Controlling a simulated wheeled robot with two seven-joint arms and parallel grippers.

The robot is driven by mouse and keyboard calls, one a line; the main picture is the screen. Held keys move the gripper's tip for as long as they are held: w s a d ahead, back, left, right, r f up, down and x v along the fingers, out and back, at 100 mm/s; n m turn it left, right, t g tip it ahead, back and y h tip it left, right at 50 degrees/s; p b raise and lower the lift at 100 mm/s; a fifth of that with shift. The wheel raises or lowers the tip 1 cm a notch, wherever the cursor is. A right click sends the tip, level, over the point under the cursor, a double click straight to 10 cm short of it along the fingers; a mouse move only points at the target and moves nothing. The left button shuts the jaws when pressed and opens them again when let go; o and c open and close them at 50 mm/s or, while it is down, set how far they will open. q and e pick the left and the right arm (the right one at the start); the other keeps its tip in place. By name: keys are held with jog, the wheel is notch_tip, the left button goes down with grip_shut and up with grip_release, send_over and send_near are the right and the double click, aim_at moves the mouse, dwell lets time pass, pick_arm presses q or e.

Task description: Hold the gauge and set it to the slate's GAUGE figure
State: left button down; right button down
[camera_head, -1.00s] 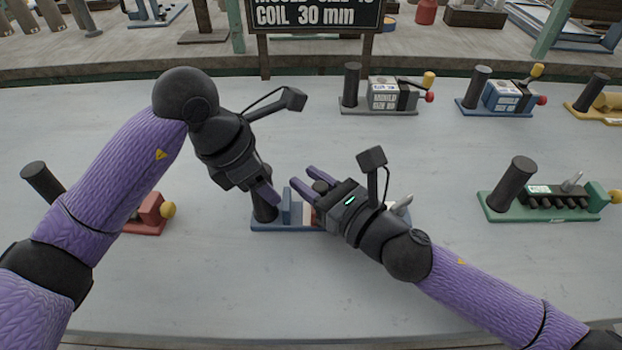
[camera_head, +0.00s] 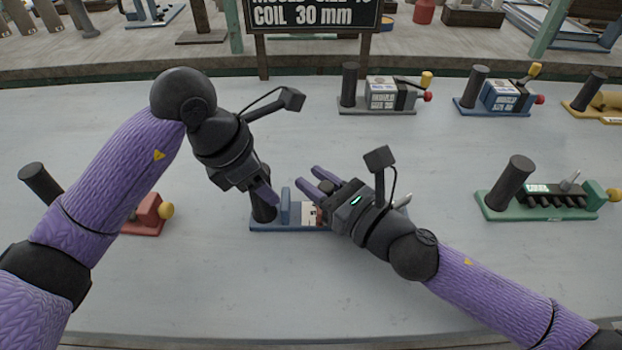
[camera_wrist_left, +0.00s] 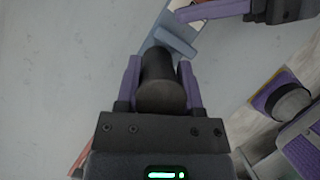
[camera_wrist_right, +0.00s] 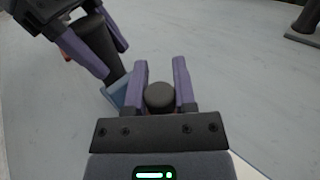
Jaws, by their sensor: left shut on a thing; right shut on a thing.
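The gauge has a blue base (camera_head: 285,226) on the grey table, with a black post (camera_head: 263,210) at its left end and an upright blue plate (camera_head: 285,207) beside it. My left gripper (camera_head: 264,193) is shut on the post, which stands between its fingers in the left wrist view (camera_wrist_left: 160,82). My right gripper (camera_head: 313,181) is shut on a dark round knob (camera_wrist_right: 159,96) of the gauge. A pale label with red and dark marks (camera_head: 309,213) shows partly; its reading is too small. The slate (camera_head: 315,15) reads "COIL 30 mm"; its upper lines are cut off.
Other devices stand around: a grey one (camera_head: 378,111) and a blue one (camera_head: 495,112) behind, a green one (camera_head: 540,212) at right, a red one (camera_head: 148,222) at left. The front of the table is clear.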

jog(key=shift+c, duration=2.1)
grip_release()
jog(key=v, duration=1.2)
pick_arm(q)
jog(key=shift+c, duration=0.7)
grip_release()
pick_arm(e)
jog(key=shift+a, duration=0.1)
pick_arm(q)
jog(key=shift+r, duration=0.1)
